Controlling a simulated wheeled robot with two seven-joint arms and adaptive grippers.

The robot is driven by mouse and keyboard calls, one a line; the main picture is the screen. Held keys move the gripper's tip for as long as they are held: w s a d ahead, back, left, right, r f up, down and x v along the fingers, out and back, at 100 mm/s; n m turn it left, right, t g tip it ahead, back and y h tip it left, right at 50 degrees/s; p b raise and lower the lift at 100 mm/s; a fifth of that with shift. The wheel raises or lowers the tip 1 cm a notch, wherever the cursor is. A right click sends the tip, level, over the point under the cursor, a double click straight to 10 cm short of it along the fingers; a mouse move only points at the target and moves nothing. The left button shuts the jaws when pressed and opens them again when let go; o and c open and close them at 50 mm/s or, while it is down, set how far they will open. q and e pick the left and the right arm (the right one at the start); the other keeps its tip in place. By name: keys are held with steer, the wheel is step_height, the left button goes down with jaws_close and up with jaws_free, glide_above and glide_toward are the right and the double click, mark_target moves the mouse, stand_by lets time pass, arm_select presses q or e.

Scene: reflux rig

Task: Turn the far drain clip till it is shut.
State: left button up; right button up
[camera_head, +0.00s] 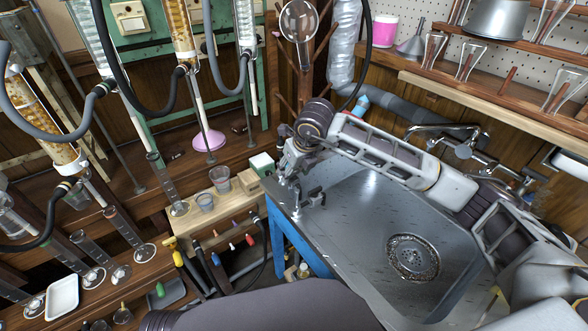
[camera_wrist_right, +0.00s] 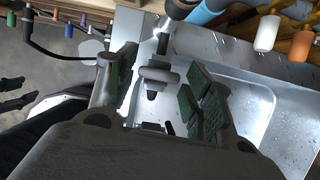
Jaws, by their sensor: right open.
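A small dark grey fitting (camera_head: 315,197), perhaps a drain clip, shows at the left rim of the steel sink in the head view. My right gripper (camera_head: 294,186) points down beside it. In the right wrist view, my right gripper (camera_wrist_right: 160,88) is open, with green-padded fingers at either side. A grey rounded piece (camera_wrist_right: 157,74) with a dark stem shows between these fingers; I cannot tell whether they touch it. Which clip is the far one, and whether it is turned shut, cannot be told. My left gripper is not in view.
The steel sink (camera_head: 361,205) has a round drain (camera_head: 413,257) and a tap (camera_head: 462,140) behind it. Cups (camera_head: 220,179) stand on a wooden block to the left. Glass columns and hoses fill the far left. Coloured-handled tools hang left of the blue sink frame (camera_head: 284,238).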

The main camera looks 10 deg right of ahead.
steer(key=v, duration=1.2)
steer(key=shift+r, duration=0.1)
stand_by(0.4)
arm_select(q)
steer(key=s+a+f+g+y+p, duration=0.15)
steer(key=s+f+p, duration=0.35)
steer(key=p, duration=0.5)
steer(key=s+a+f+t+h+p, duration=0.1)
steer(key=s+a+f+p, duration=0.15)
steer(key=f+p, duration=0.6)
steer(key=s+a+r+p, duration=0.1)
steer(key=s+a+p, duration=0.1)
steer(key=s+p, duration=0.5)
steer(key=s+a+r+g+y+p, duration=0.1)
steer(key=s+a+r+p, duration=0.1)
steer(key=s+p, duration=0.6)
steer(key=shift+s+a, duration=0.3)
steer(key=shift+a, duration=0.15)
arm_select(e)
step_height(320, 180, up, 33)
steer(key=shift+r, duration=0.2)
